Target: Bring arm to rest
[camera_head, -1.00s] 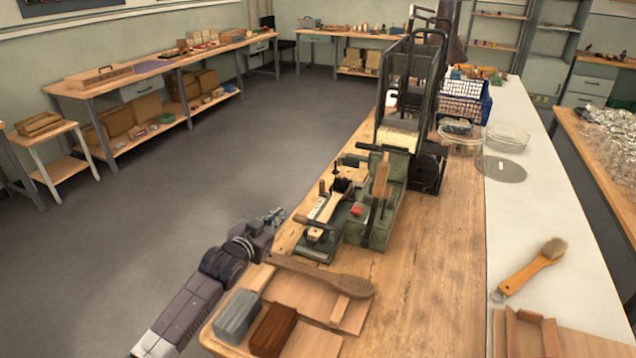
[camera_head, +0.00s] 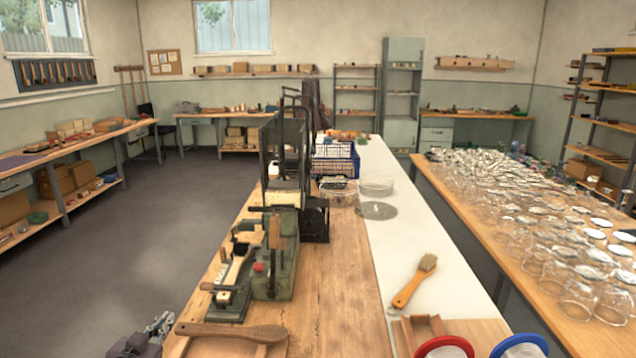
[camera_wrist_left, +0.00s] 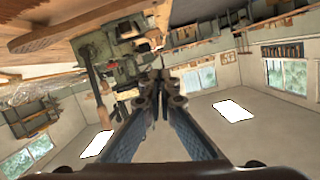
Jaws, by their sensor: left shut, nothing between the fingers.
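My left gripper (camera_head: 158,326) shows at the bottom left of the head view, beside the left edge of the wooden workbench (camera_head: 345,300) and over the floor side. Only its tip end is in the picture. In the left wrist view its two fingers (camera_wrist_left: 162,82) meet at the tips, with nothing between them. A long-handled wooden brush (camera_head: 235,332) lies on the bench close to the gripper's right, not touching it. It also shows at the upper left of the left wrist view (camera_wrist_left: 60,32). My right gripper is not in either view.
A green tufting machine (camera_head: 270,265) stands on the bench, with a black metal frame (camera_head: 285,165) behind it. A brush with an orange handle (camera_head: 412,287) lies on the white strip. Many glass jars (camera_head: 560,230) crowd the right table. The floor at left is clear.

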